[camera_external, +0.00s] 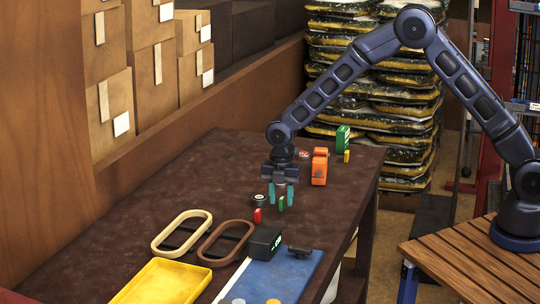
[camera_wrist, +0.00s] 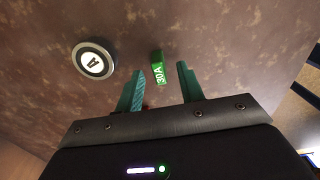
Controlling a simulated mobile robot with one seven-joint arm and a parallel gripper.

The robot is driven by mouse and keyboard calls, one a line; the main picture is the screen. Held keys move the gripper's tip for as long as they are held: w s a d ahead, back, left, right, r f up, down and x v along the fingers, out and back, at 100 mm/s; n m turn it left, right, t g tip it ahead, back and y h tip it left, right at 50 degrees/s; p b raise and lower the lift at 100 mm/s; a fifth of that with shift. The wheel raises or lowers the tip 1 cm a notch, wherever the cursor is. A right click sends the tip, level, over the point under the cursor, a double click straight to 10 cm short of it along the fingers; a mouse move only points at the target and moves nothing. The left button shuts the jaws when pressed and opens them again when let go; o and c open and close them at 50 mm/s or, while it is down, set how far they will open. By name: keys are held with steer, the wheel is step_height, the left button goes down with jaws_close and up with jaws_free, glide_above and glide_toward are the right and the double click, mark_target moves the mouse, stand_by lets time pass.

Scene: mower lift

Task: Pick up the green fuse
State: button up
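The green fuse (camera_external: 281,204) is small and stands on the dark brown table; in the wrist view its face (camera_wrist: 158,68) reads "30A". My gripper (camera_external: 281,197) points down over it with its two teal fingers spread and nothing clamped. In the wrist view the fuse shows between the open fingertips (camera_wrist: 160,78), apart from both, nearer the left one. I cannot tell exactly how far down beside the fuse the fingertips reach.
A red fuse (camera_external: 258,215) and a round black piece marked "A" (camera_wrist: 93,60) are close by on the left. A black box with a green display (camera_external: 265,242) stands in front. Orange (camera_external: 320,167) and green (camera_external: 342,139) items stand behind. Oval rings (camera_external: 182,233) lie left.

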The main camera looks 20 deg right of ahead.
steer(key=shift+f, duration=0.85)
jaws_close()
steer(key=shift+r, duration=0.1)
